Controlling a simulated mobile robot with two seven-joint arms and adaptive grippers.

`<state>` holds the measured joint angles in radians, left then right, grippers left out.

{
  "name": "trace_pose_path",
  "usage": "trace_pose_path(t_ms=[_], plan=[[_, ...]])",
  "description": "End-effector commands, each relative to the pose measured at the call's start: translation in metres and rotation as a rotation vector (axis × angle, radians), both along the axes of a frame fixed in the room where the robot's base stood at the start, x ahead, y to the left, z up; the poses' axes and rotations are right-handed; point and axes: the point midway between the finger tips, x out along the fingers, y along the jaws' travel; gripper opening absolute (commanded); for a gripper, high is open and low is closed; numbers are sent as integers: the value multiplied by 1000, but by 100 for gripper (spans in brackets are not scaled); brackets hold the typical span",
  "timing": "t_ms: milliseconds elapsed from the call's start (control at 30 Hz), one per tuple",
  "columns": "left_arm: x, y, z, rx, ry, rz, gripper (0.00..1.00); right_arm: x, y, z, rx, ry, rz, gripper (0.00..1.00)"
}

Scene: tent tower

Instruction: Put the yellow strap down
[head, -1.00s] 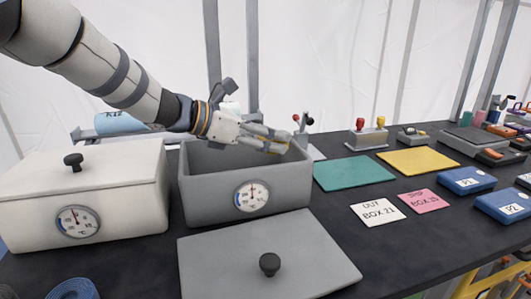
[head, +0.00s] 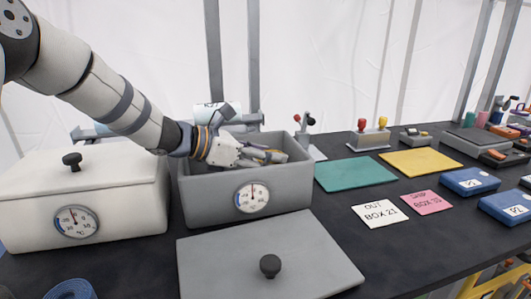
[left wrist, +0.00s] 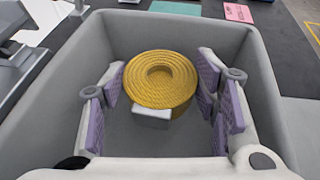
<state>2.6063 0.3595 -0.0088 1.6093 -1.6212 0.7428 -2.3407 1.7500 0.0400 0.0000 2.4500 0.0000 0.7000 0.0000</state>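The yellow strap (left wrist: 160,80) is a round coil with a pale tag below its near edge. In the head view my left gripper (head: 268,156) reaches down into the open grey box (head: 215,206), with a little yellow showing between the fingers. I cannot tell whether the coil touches the box floor.
A white lidded box (head: 120,205) with a dial stands left of the grey box. The grey lid (head: 225,265) lies in front. A green mat (head: 355,174), a yellow mat (head: 420,161) and two cards lie to the right. A blue coil (head: 70,289) is at the front left.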

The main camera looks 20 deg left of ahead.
Motion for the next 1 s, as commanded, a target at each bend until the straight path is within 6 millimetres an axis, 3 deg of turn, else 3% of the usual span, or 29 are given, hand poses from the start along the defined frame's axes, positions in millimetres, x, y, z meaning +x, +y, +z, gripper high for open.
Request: trace_pose_path(t_ms=[100, 367, 500, 800, 1000], plan=[[0, 0, 1, 0, -1, 0, 75, 0, 0, 0, 0, -1, 0, 0], [0, 0, 1, 0, -1, 0, 75, 0, 0, 0, 0, -1, 0, 0], [0, 0, 18, 0, -7, -1, 75, 2, 0, 2, 0, -7, 0, 0], [-57, 56, 55, -1, -15, 2, 75, 25, 0, 23, 0, -91, 0, 0], [-77, 75, 59, 0, -4, 0, 75, 27, 0, 25, 0, -101, 0, 0]])
